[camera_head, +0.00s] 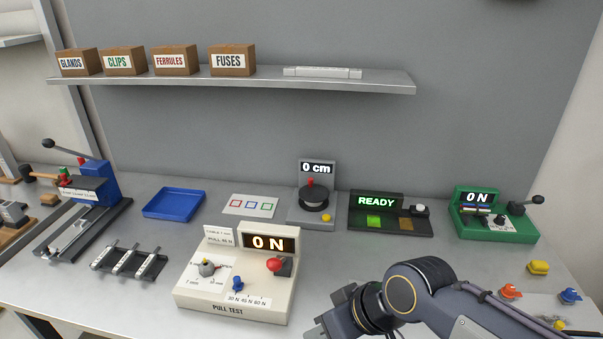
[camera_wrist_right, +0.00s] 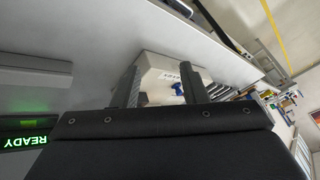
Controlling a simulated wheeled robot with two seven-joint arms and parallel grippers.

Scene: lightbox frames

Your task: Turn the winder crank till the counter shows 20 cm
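The winder (camera_head: 299,212) stands at the back middle of the bench in the head view. Its counter (camera_head: 317,168) reads "0 cm". Its dark round crank disc (camera_head: 314,199) has a red knob (camera_head: 310,183) towards the back, and a yellow button (camera_head: 326,217) sits at the front right of its base. My right gripper (camera_head: 320,328) is at the bottom edge of the head view, well in front of the winder and touching nothing visible. In the right wrist view its two fingers (camera_wrist_right: 157,72) are apart with nothing held between them. My left gripper is not in view.
A "READY" unit (camera_head: 375,200) is right of the winder, a green "0 N" device (camera_head: 492,228) further right. A blue tray (camera_head: 174,204) lies left. A shelf (camera_head: 240,82) hangs above.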

